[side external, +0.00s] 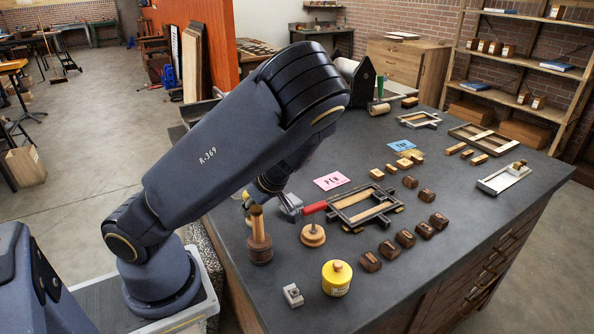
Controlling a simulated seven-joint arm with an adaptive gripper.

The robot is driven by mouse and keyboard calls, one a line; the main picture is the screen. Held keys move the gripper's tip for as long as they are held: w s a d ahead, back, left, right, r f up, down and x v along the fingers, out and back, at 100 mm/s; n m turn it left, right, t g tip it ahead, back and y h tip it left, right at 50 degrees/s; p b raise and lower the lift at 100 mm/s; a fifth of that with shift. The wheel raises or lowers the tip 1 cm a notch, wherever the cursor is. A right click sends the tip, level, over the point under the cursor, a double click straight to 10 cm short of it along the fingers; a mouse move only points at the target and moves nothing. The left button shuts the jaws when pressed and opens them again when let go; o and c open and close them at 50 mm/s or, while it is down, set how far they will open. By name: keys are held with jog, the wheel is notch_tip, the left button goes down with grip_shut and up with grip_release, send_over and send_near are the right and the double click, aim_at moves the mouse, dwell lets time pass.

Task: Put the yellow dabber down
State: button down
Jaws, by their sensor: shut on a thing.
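My gripper (262,190) is low over the left part of the dark table, mostly hidden behind my own arm. It is shut on the yellow dabber (246,196), of which only a small yellow part shows. The dabber's lower end is hidden, so I cannot tell whether it touches the table. A brown dabber with a wooden handle (260,245) stands upright in front of it. A pale wooden knob on a round base (313,236) stands to the right.
A red-handled roller (315,208) lies beside a dark wooden frame (365,206). A yellow tin (337,278), a small metal block (292,295) and several brown blocks (405,238) stand nearer the front. Pink (332,181) and blue (402,145) cards lie behind. Bare table shows at front right.

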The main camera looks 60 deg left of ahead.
jog(key=c, duration=0.9)
grip_release()
jog(key=shift+f, duration=0.1)
jog(key=v, duration=1.2)
jog(key=shift+r, duration=0.2)
jog(key=shift+a, duration=0.1)
